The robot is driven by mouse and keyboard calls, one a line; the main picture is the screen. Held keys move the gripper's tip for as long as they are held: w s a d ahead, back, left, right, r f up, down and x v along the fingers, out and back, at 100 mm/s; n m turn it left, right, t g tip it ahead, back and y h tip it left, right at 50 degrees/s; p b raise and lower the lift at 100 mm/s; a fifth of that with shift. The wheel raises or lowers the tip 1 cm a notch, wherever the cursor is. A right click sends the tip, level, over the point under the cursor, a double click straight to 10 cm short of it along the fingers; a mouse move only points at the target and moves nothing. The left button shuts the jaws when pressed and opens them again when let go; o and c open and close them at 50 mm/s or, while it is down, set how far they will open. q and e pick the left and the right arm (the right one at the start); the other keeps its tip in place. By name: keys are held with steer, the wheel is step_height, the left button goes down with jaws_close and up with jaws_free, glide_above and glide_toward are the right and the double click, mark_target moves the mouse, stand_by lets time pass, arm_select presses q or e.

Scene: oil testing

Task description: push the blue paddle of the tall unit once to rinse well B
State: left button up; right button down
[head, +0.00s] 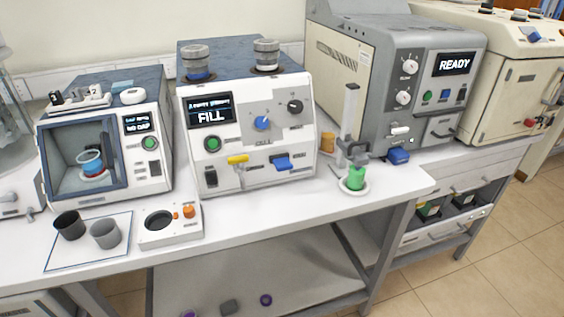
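A white unit (250,183) with two capped bottles on top stands mid-bench. Its screen (210,115) reads FILL in large letters; the small line above is unclear. A blue paddle (283,164) sticks out low on its front right, and a yellow lever (238,159) is to its left. A blue knob (262,123) and a black knob (295,106) are higher up. A green button (211,144) is below the screen. No label for well B is legible. Neither of my grippers is in view, and nothing touches the blue paddle.
A grey unit (400,85) reading READY stands right, with a blue piece (398,157) at its base. A stand (349,125) with a green cup (355,177) is between them. Left are a chambered unit (150,170), two cups (105,234) and a white block (170,233).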

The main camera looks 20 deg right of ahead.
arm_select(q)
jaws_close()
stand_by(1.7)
